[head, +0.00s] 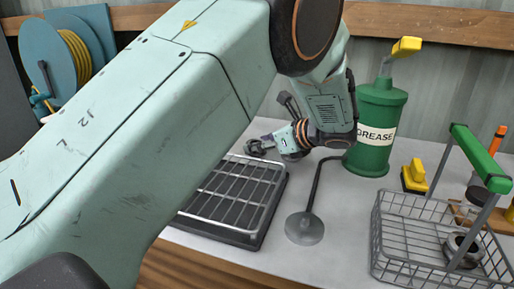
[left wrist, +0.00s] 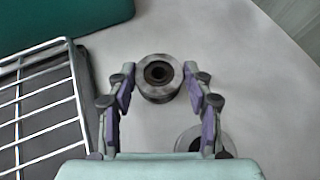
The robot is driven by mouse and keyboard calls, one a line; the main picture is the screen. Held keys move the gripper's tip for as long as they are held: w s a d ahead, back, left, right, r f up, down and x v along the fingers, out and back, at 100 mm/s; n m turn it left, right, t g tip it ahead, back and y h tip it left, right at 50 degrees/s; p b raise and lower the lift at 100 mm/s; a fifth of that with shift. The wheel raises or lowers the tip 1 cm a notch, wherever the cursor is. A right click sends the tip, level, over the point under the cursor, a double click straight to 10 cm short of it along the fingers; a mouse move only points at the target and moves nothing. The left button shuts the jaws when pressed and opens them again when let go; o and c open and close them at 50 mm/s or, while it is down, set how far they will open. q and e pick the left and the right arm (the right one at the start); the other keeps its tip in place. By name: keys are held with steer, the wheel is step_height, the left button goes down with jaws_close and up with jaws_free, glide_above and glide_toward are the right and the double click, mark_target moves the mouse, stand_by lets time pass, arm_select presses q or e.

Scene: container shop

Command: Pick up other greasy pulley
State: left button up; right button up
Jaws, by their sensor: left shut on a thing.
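A greasy grey pulley (left wrist: 147,93) with a dark bore sits between the fingers of my left gripper (left wrist: 159,74) in the left wrist view. The gripper is shut on it, with a finger at each side. In the head view my left gripper (head: 268,146) is beyond the wire rack, with the small dark pulley (head: 254,147) at its tips. Another grey pulley (head: 461,247) lies in the wire basket (head: 405,243) at the right. My right gripper is not in view.
A wire rack (head: 232,196) on a dark tray lies under my left arm. A green grease pump (head: 374,150) stands behind, and a grey disc (head: 304,229) with a bent rod is in front of it. A yellow-handled tool (head: 414,176) stands near the basket.

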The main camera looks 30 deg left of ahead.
arm_select(q)
steer(key=c, duration=0.3)
steer(key=shift+c, duration=0.2)
